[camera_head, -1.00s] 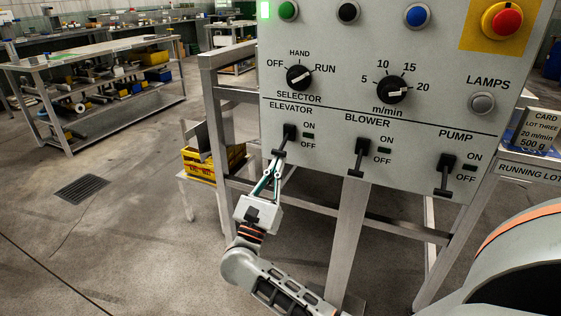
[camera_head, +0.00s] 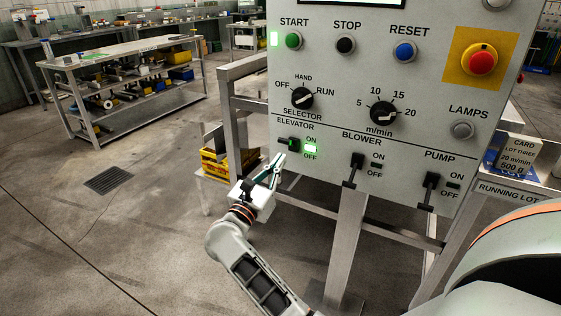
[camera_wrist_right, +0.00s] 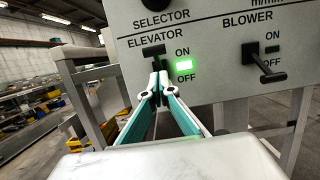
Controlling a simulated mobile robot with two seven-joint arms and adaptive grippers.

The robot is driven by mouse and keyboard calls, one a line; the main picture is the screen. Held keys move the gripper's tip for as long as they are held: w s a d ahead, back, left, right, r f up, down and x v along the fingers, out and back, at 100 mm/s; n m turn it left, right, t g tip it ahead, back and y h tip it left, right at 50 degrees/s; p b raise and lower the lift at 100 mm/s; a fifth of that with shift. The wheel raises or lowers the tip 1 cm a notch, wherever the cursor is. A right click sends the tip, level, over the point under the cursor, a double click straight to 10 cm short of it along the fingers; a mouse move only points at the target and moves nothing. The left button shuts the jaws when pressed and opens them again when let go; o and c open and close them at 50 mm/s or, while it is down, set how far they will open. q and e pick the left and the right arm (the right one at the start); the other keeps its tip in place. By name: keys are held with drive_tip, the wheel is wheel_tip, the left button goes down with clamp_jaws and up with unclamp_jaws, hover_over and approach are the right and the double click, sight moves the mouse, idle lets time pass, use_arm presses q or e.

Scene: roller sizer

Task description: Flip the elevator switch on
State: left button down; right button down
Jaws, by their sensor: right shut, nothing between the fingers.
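The elevator switch (camera_head: 292,144) is a black lever on the grey control panel (camera_head: 330,50), at its lower left. Its lever is up, and the indicator beside it (camera_head: 310,148) glows green. My right gripper (camera_head: 279,157) is shut and empty, just below and left of the switch, pointing up at the panel. In the right wrist view the fingertips (camera_wrist_right: 155,82) are together in front of the elevator switch (camera_wrist_right: 158,64), partly hiding it; I cannot tell whether they touch it. My left gripper is not in view.
The blower switch (camera_head: 354,171) and pump switch (camera_head: 430,192) have levers down and dark indicators. Above are the selector knob (camera_head: 302,98), speed knob (camera_head: 382,113) and red emergency button (camera_head: 481,62). A metal frame stands behind; open floor lies left.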

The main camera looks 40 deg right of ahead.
drive_tip(key=v, duration=0.6)
drive_tip(key=shift+s+a, duration=0.15)
drive_tip(key=shift+a, duration=0.25)
